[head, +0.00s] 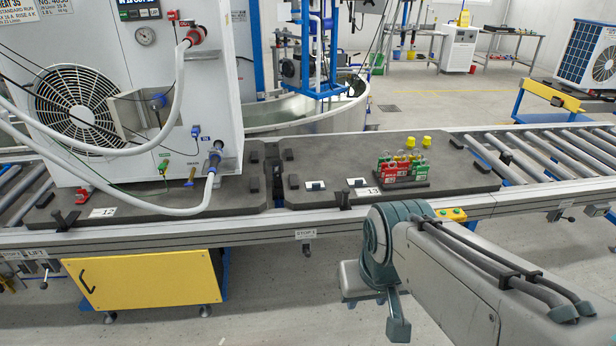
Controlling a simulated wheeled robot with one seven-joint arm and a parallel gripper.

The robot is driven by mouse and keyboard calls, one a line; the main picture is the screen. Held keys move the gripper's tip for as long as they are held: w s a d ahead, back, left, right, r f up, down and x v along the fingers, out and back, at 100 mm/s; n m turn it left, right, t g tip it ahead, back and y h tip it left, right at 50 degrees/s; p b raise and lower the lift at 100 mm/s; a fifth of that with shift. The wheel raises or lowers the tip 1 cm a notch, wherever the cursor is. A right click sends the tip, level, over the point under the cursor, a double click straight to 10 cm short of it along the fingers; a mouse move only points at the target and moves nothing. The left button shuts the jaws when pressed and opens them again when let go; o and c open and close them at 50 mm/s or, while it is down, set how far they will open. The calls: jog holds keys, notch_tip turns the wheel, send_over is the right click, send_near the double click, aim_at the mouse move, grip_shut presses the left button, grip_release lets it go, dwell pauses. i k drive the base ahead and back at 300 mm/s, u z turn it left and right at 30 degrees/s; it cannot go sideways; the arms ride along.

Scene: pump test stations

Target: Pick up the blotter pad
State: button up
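I cannot make out the blotter pad for certain. Two small white pieces with dark parts on them lie on the dark pallet (455,182) at the middle of the head view: a left one (315,186) and a right one (356,182). Either may be the pad, but they are too small to tell. My arm reaches in from the lower right and bends down in front of the conveyor. My gripper's fingers do not show. No view shows whether it holds anything.
A rack of red and green tags (402,170) stands on the same pallet, near two yellow caps (426,141). A large fan unit (130,90) with white hoses stands on the left pallet. The conveyor's front rail (250,232) runs across. A yellow cabinet (145,280) is below.

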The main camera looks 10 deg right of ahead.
aim_at(315, 184)
jog(key=u, duration=0.7)
jog(key=i, duration=2.15)
jog(key=z, duration=1)
jog(key=i, duration=0.5)
jog(key=z, duration=0.45)
